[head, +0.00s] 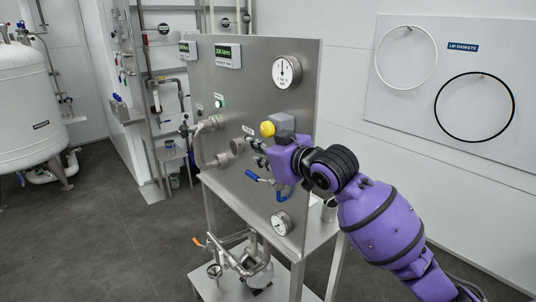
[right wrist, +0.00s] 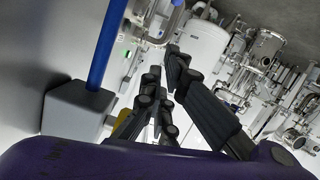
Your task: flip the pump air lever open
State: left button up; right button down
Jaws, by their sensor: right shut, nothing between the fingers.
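A blue lever handle (head: 253,175) sits low on the front of the steel panel (head: 240,100), pointing up and to the left. No readable label tells me whether it is the pump air lever. My right gripper (head: 254,152) is in front of the panel, just above this handle and apart from it. It is shut and empty; its dark fingers also show in the right wrist view (right wrist: 172,95). The purple wrist hides part of the panel behind it. My left gripper is in neither view.
A yellow button (head: 267,129) on a grey box (head: 283,122) is just above my right gripper. Metal pipe fittings (head: 215,123) stick out left of the gripper.

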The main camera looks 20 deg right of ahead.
aim_at(254, 176)
jog(key=w+f, duration=0.1)
jog(key=w, duration=0.1)
jog(key=w+f, duration=0.2)
jog(key=shift+a+f, duration=0.25)
jog(key=shift+a, duration=0.15)
jog(key=shift+d+f, duration=0.2)
jog(key=shift+f, duration=0.3)
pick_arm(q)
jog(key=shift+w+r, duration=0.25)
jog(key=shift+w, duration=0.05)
pick_arm(e)
jog(key=shift+f, duration=0.2)
